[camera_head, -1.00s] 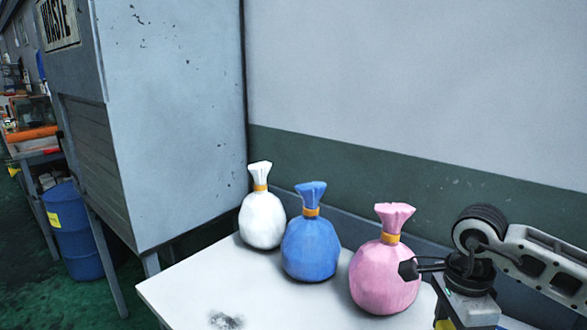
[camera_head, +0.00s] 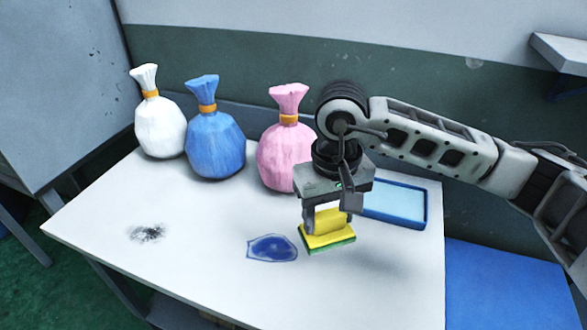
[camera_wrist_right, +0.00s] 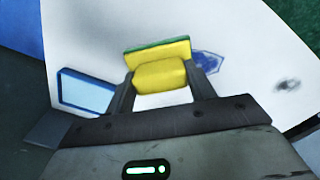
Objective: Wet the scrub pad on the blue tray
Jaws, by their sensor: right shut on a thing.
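My right gripper (camera_head: 325,222) is shut on the yellow scrub pad (camera_head: 328,236), which has a green underside. It holds the pad over the white table, though I cannot tell the exact gap below it. The pad also shows between the fingers in the right wrist view (camera_wrist_right: 160,73). The blue tray (camera_head: 425,210), with a pale blue inside, lies on the table to the right of the pad, partly behind my right gripper. The tray also shows at the left of the right wrist view (camera_wrist_right: 62,88). My left gripper is not in view.
White (camera_head: 160,128), blue (camera_head: 216,148) and pink (camera_head: 284,155) tied bags stand along the back of the white table (camera_head: 200,255). A dark blue patch (camera_head: 272,248) lies left of the pad. A dark smudge (camera_head: 147,233) marks the table's left. A blue surface (camera_head: 510,285) lies at right.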

